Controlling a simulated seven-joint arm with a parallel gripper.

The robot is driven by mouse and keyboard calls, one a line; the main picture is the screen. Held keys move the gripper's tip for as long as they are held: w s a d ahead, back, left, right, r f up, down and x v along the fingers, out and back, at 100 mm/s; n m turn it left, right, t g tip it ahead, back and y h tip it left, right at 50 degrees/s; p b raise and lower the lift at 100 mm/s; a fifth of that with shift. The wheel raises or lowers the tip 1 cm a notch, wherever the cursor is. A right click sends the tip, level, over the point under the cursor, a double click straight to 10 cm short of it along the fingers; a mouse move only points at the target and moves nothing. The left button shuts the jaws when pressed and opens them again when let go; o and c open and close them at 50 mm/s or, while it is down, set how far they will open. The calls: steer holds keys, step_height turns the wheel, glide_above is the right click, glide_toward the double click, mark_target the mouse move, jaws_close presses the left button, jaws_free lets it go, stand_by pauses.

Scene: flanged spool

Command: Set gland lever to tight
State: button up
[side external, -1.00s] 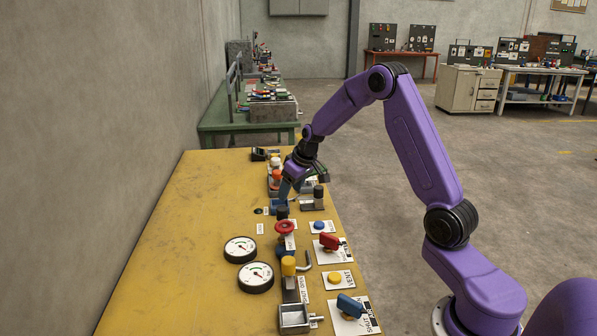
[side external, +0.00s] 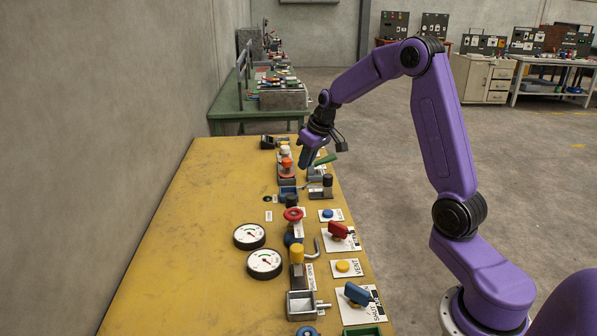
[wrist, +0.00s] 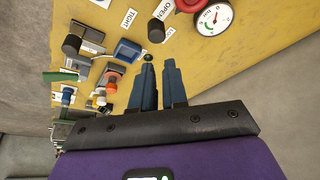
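A "TIGHT" label (wrist: 128,18) shows in the wrist view, with another, partly readable label (wrist: 170,32) to its right. A blue bracket-like part (wrist: 123,52) sits just below them; it also shows in the side view (side external: 287,193). A black knob on a grey metal mount (wrist: 88,42) stands to its left in the wrist view; in the side view the knob (side external: 327,181) is right of the blue part. I cannot tell for certain which is the gland lever. My gripper (wrist: 158,63) has its two blue fingers apart, nothing between them, above the panel.
Orange and white knobs (side external: 286,163) stand behind the blue part. A red knob (side external: 293,214), two gauges (side external: 257,251) and red and blue switches (side external: 338,230) are nearer the camera. The yellow tabletop (side external: 190,230) is clear at left.

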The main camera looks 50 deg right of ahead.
steer(key=w+a+f+m+g+h, duration=0.1)
steer(key=a, duration=0.1)
steer(key=w+a+f+m+g, duration=0.1)
steer(key=w+a+f, duration=0.1)
steer(key=w+a+f+m+h, duration=0.1)
steer(key=a+f, duration=0.1)
steer(key=a, duration=0.1)
steer(key=shift+w+g+h, duration=0.3)
steer(key=shift+w+g, duration=0.05)
steer(key=shift+g, duration=0.05)
jaws_close()
steer(key=w+a+f+m+h, duration=0.2)
steer(key=w+a+m+h, duration=0.2)
steer(key=a, duration=0.2)
steer(key=d+f+h, duration=0.1)
steer(key=d+f, duration=0.6)
steer(key=d, duration=0.2)
steer(key=shift+s+d+f+m, duration=0.2)
steer(key=shift+s+f+m, duration=0.1)
steer(key=shift+f, duration=0.1)
